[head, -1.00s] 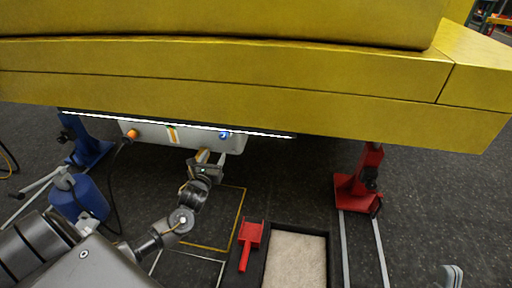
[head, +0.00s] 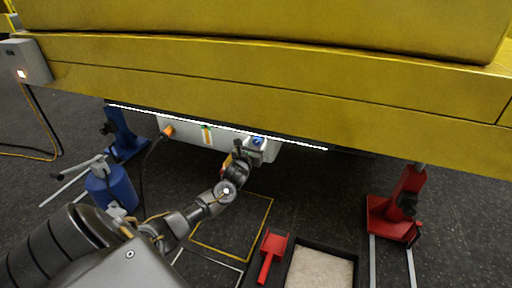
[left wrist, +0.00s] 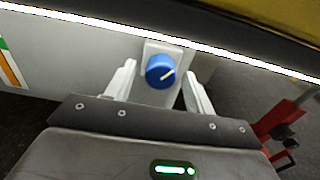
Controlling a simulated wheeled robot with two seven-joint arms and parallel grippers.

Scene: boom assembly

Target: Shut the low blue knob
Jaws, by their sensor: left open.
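The low blue knob (head: 257,140) sits on the right part of a pale box (head: 190,132) under the yellow boom. My left gripper (head: 249,149) is up at the box, just below the knob. In the left wrist view its two pale fingers (left wrist: 160,80) are open, one on each side of the knob, with gaps showing. I cannot tell how deep the fingertips reach. My right gripper is not in view.
The yellow boom (head: 270,80) hangs low over the box, with a bright strip along its lower edge. A blue stand (head: 124,138) and blue cylinder (head: 112,187) stand left. A red stand (head: 397,207) stands right. A red scoop (head: 270,252) and a tray (head: 292,262) lie on the floor.

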